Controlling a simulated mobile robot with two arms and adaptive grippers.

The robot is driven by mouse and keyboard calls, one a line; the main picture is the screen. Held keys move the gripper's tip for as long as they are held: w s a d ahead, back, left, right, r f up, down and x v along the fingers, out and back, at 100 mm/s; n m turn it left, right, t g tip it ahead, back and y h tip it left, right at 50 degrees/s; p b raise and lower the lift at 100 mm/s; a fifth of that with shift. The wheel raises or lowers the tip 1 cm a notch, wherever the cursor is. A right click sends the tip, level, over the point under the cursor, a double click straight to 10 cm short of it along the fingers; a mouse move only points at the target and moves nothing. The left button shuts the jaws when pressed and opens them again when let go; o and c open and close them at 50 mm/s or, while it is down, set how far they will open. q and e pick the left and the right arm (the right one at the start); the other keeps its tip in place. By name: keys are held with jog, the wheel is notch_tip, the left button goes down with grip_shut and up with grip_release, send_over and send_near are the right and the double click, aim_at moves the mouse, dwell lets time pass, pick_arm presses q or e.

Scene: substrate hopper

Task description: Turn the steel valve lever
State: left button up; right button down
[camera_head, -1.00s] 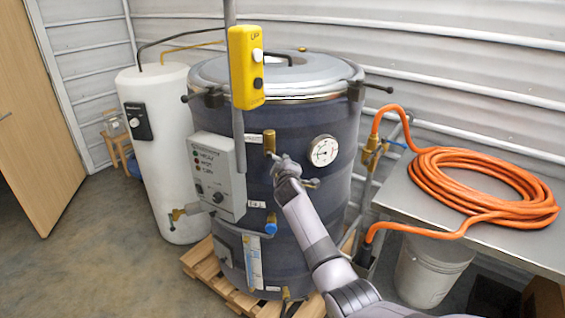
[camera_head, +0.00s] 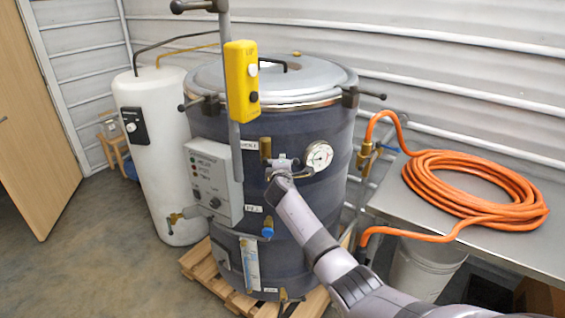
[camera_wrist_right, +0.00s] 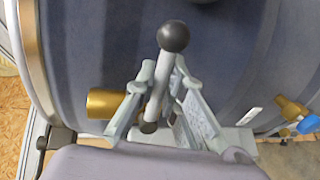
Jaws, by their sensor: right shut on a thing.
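The steel valve lever (camera_wrist_right: 158,88) is a pale rod with a dark ball at one end, seen close in the right wrist view. My right gripper (camera_wrist_right: 162,72) has a finger on each side of the rod and is shut on it. In the head view my right gripper (camera_head: 279,166) is at the front of the dark blue vessel (camera_head: 325,200), just right of an upright brass fitting (camera_head: 265,148). The gripper hides much of the lever there. Brass also shows left of the fingers in the wrist view (camera_wrist_right: 106,104). My left gripper is not in view.
A round gauge (camera_head: 319,155) sits close right of the gripper. A grey control box (camera_head: 213,178) and a pole with a yellow pendant (camera_head: 241,80) stand left. A blue-handled valve (camera_head: 268,226) is below. Orange hose (camera_head: 475,185) lies coiled on the right bench.

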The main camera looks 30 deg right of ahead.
jog(key=c, duration=1.7)
grip_release()
jog(key=shift+o, duration=0.2)
jog(key=shift+s+a, duration=0.1)
jog(key=v, duration=1.1)
jog(key=shift+s+a, duration=0.2)
jog(key=shift+s, duration=0.15)
